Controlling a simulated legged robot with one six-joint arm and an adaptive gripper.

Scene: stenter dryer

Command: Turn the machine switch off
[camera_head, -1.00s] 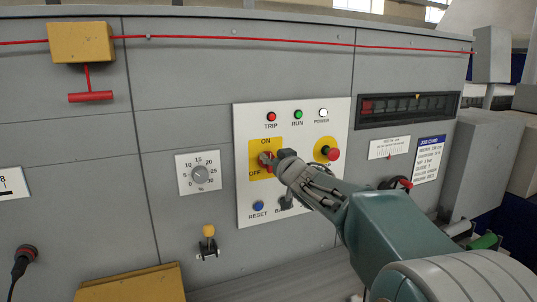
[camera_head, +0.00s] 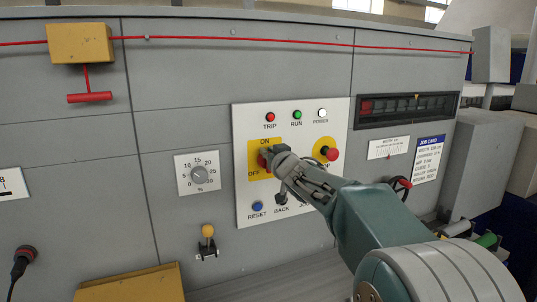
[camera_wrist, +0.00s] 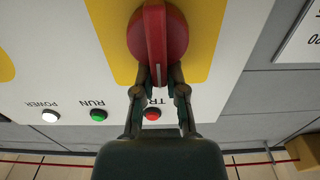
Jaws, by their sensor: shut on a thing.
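The machine switch is a red rotary handle (camera_head: 263,160) on a yellow plate (camera_head: 253,173) marked ON at the top and OFF at the left. In the wrist view, which is upside down, the red handle (camera_wrist: 152,35) stands upright in line with the panel, its white-marked end towards the TRIP lamp, the ON side. My gripper (camera_wrist: 159,75) is shut on that end, one finger on each side. In the head view my gripper (camera_head: 276,158) covers much of the handle. The ON label is hidden in the wrist view.
TRIP (camera_head: 270,117), RUN (camera_head: 297,115) and POWER (camera_head: 322,112) lamps sit above the switch. A red stop button (camera_head: 332,154) is close to its right, and a blue RESET button (camera_head: 257,206) is below. A percent dial (camera_head: 199,174) is to the left.

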